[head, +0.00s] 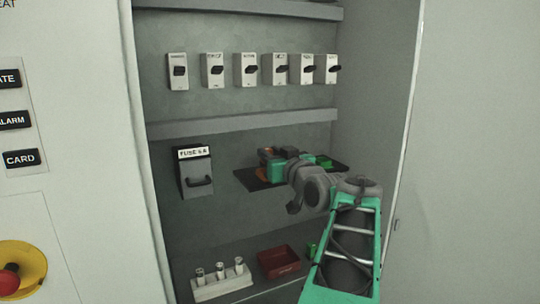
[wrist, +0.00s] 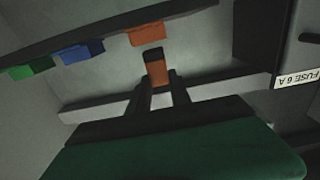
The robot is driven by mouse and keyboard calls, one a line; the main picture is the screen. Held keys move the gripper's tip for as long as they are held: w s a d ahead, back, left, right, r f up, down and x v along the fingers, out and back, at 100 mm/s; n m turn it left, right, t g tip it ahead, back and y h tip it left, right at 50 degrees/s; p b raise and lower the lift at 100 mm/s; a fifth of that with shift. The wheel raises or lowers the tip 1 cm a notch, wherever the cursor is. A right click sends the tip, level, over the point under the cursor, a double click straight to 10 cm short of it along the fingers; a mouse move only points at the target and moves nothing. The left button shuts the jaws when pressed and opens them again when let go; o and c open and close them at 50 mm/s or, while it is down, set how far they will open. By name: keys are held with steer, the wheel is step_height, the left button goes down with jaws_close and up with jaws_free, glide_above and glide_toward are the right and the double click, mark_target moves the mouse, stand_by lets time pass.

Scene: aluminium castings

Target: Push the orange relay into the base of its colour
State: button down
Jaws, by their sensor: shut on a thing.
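The orange relay (wrist: 158,72), with a dark end, is held between the two fingertips of my gripper (wrist: 160,88) in the wrist view. The orange base (wrist: 146,34) sits on the dark shelf just beyond the relay's dark end, and a small gap seems to show between them. The blue base (wrist: 82,50) and green base (wrist: 30,69) are further left on that shelf. In the head view my gripper (head: 273,158) is at the shelf, by the orange base (head: 262,174). My gripper and wrist hide the blue base and most of the relay there.
The dark shelf (head: 251,182) stands out from the cabinet's back wall. The fuse box (head: 196,173) is to its left. Below are a red tray (head: 279,262), a white block with fuses (head: 222,285) and a green piece (head: 311,250). A ledge (head: 235,123) and several switches are above.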

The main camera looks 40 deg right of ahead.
steer(key=shift+f+b, duration=1.35)
steer(key=shift+f, duration=0.05)
steer(key=c, duration=1.1)
jaws_free()
steer(key=b+v, duration=0.1)
steer(key=v, duration=0.6)
steer(key=shift+s+a, duration=0.2)
steer(key=shift+s, duration=0.15)
